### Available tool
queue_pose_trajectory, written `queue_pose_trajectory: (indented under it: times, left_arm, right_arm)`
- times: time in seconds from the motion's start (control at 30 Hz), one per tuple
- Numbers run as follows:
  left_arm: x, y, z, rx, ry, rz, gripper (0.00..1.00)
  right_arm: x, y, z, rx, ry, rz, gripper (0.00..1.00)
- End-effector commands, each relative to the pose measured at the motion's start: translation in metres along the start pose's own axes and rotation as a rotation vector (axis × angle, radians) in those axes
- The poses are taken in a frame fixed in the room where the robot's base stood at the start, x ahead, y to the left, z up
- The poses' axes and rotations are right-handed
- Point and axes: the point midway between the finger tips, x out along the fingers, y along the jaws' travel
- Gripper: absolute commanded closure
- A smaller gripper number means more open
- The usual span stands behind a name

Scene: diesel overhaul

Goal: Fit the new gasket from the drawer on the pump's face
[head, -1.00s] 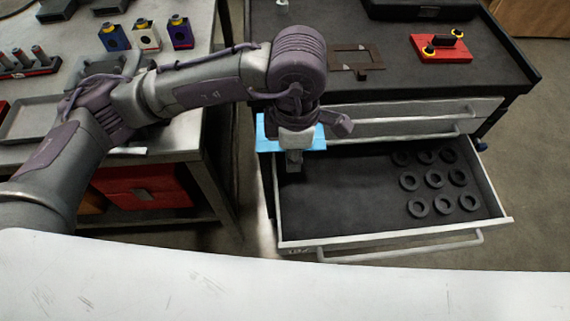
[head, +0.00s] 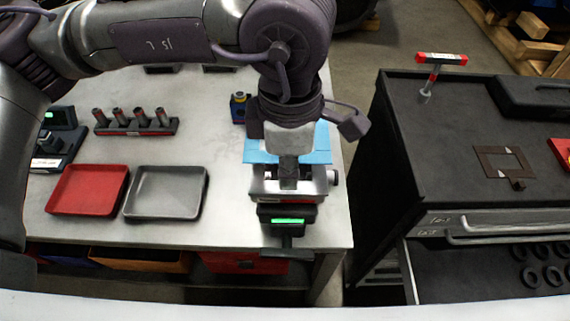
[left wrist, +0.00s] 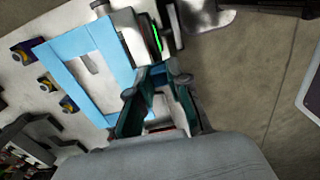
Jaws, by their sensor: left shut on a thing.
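The gasket (head: 318,143) is a light blue flat frame. In the left wrist view the gasket (left wrist: 63,75) shows its rectangular opening, with its edge by the fingers. My left gripper (head: 288,185) is shut on it and points down over the bench's right end. Below it is a silver and black fixture (head: 290,215) with a green display; I cannot tell if the gasket touches it. The pump's face is not clearly seen, hidden by gripper and gasket. The open drawer (head: 470,280) holds several black rings. My right gripper is not in view.
A red tray (head: 88,190) and a grey tray (head: 165,192) lie on the bench (head: 225,225), left of the fixture. A rack of pegs (head: 135,125) stands behind them. A brown frame plate (head: 505,163) and a red-handled tool (head: 440,60) are on the black cabinet.

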Motion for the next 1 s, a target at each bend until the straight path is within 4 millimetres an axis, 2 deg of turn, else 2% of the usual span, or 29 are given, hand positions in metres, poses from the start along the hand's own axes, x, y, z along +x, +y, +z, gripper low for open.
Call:
queue_pose_trajectory:
  times: [0.13, 0.27, 0.5, 0.6, 0.7, 0.83, 1.0]
  left_arm:
    - [0.001, -0.002, 0.0, 0.002, 0.0, -0.002, 1.0]
    - [0.009, -0.002, 0.0, 0.001, 0.0, -0.002, 1.0]
    - [0.038, -0.002, 0.0, 0.0, 0.0, -0.003, 1.0]
    - [0.052, -0.002, -0.001, 0.0, 0.001, -0.002, 1.0]
    - [0.065, -0.001, 0.0, 0.0, -0.001, 0.0, 1.0]
    - [0.069, -0.001, 0.0, 0.0, -0.001, 0.0, 1.0]
    - [0.068, -0.001, 0.0, 0.0, -0.001, 0.0, 1.0]
  right_arm:
    - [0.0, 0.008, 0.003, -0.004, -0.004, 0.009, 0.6]
    - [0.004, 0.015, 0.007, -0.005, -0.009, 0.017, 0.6]
    - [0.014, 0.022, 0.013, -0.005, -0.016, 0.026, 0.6]
    - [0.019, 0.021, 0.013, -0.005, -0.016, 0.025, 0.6]
    - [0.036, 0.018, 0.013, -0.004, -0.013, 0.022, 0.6]
    - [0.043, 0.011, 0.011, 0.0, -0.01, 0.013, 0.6]
    - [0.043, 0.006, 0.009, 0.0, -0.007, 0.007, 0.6]
